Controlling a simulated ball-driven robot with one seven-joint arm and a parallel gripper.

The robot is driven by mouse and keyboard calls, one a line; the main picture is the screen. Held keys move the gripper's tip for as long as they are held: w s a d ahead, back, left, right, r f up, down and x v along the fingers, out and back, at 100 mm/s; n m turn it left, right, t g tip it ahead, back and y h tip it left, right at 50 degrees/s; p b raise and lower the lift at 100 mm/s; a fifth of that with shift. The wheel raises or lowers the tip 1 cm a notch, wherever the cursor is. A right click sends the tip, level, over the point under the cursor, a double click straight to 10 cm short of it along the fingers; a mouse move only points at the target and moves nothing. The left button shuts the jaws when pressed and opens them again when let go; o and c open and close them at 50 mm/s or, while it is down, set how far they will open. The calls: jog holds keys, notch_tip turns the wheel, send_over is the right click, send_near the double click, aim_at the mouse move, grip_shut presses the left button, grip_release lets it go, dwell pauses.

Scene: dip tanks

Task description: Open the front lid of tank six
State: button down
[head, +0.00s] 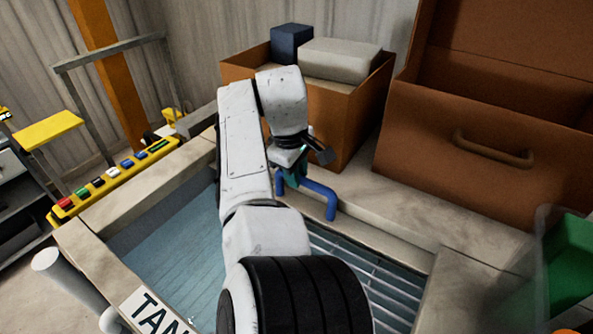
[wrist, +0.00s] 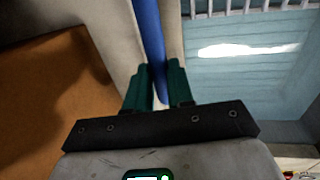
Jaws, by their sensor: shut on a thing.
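A tank (head: 90,238) with a thick pale stone rim lies in front of me. A partly hidden label (head: 152,312) on it reads "TAN", and its number is hidden. A blue bar handle (head: 330,206) stands at the tank's far side. In the wrist view the blue bar (wrist: 148,35) runs between the green fingers of my gripper (wrist: 158,72). My gripper (head: 291,178) is shut on the blue handle. My arm hides the middle of the tank. I cannot tell how the front lid stands.
A brown box (head: 345,130) with a dark blue block and a grey slab stands behind the tank. A larger brown case (head: 440,145) with a handle is at the right. A yellow button strip (head: 88,192) lines the left rim. A green bin (head: 572,262) is at the right edge.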

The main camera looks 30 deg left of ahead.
jog(key=c, duration=1)
grip_release()
notch_tip(320, 180, up, 11)
jog(key=s+b, duration=0.2)
jog(key=shift+a+f, duration=0.15)
jog(key=shift+f, duration=0.05)
jog(key=shift+s, duration=0.15)
